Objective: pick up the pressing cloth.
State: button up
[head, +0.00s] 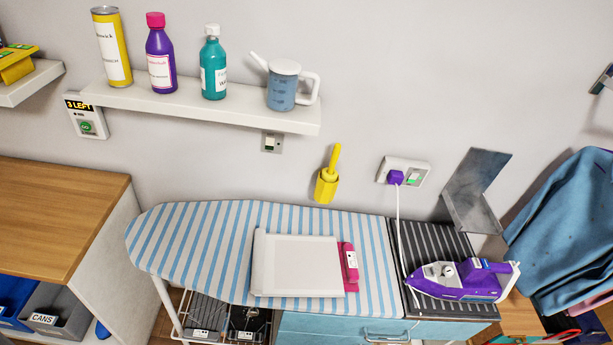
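A flat white rectangular piece, which looks like the folded pressing cloth (300,266), lies on the blue-and-white striped ironing board (190,240). A pink piece with a small white label (349,267) sits at its right edge; I cannot tell whether the two are joined. Nothing lies on top of the cloth. My gripper is not in view.
A purple iron (455,280) rests on the dark ribbed pad at the board's right end, its white cord running up to the wall socket (404,172). A grey metal bracket (475,190) stands behind it. A shelf (200,104) with bottles hangs above. Blue clothing (565,230) hangs right.

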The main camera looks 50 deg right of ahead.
aim_at(285, 266)
jog(key=z, duration=0.45)
jog(key=i, duration=0.75)
jog(key=z, duration=0.4)
jog(key=k, duration=0.8)
jog(key=z, duration=0.2)
jog(key=i, duration=0.8)
jog(key=u, duration=0.1)
